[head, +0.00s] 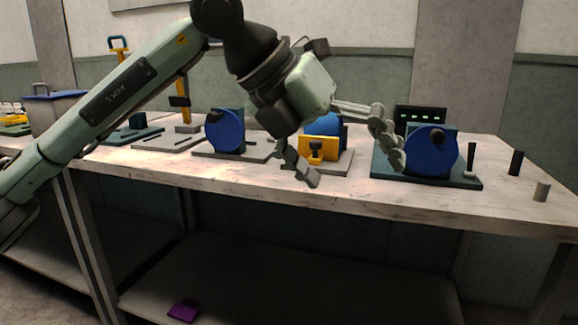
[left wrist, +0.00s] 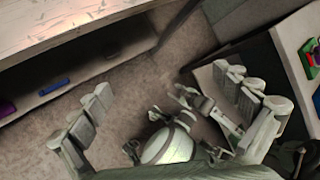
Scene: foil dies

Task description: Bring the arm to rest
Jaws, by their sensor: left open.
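My left arm (head: 115,100) reaches in from the left, up and across the workbench (head: 215,173). My left gripper (head: 352,170) is open and empty, its fingers spread in front of the bench's stations. One finger hangs before the yellow clamp, and the other comes near the right blue disc in the picture. In the left wrist view the spread fingers of the left gripper (left wrist: 168,100) have nothing held between them, with floor and parts of my own body beyond. My right gripper cannot be made out in either view.
Blue discs (head: 224,131) (head: 431,152) stand on base plates. A yellow clamp (head: 318,149) stands between them. A dark cylinder (head: 516,163) and a grey one (head: 541,191) stand at the right end. A purple block (head: 184,311) lies on the lower shelf (head: 290,285). The bench's front strip is mostly clear.

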